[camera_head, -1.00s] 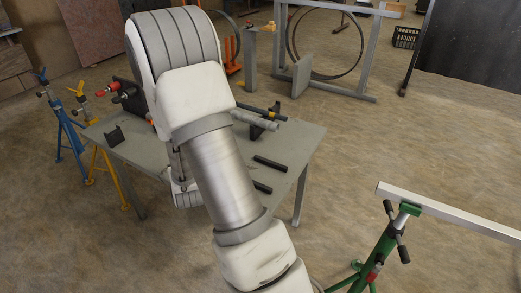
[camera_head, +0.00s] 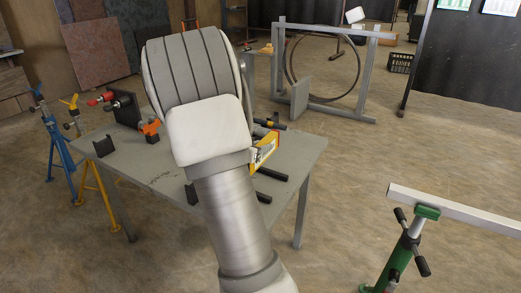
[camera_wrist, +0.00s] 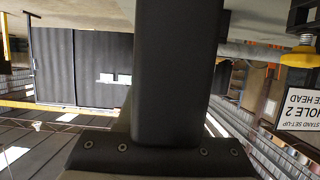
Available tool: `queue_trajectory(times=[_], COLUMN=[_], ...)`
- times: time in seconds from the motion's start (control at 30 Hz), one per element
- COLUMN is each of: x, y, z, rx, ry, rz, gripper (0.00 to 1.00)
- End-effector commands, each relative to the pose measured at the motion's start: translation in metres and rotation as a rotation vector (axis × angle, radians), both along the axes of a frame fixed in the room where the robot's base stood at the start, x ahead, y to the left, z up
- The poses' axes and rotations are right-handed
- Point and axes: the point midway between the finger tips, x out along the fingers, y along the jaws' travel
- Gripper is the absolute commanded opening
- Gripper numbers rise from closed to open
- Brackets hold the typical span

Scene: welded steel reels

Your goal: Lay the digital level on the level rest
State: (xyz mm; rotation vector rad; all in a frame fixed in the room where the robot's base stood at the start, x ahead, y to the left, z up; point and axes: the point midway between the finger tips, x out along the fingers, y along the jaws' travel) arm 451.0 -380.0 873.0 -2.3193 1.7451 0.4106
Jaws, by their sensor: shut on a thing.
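The digital level (camera_head: 263,152) seems to be the yellow-edged piece with a white face. It shows tilted beside my arm, above the steel table's right part. My gripper is hidden behind my arm in the head view. In the wrist view a dark block of my gripper (camera_wrist: 178,70) fills the middle, and its grip is not clearly seen. Two short black bars, one farther back (camera_head: 271,173) and one nearer (camera_head: 263,197), lie on the table. I cannot tell for sure which piece is the level rest.
The steel table (camera_head: 150,180) also bears a dark notched block (camera_head: 104,147) and red-ended tooling (camera_head: 105,98). Blue (camera_head: 62,140) and yellow (camera_head: 95,175) stands are at left. A green stand (camera_head: 405,255) carries a steel bar (camera_head: 460,213) at right. Open floor lies between.

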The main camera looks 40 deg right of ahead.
Motion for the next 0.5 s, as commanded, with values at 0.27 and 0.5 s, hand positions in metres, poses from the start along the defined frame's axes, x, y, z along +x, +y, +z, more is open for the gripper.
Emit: queue_trajectory(times=[0.27, 0.5], x=[0.0, 0.0], y=[0.0, 0.0], z=[-0.02, -0.041], rx=[-0.002, -0.002], ry=[-0.001, -0.001], rz=[0.0, 0.0], gripper=[0.0, 0.0])
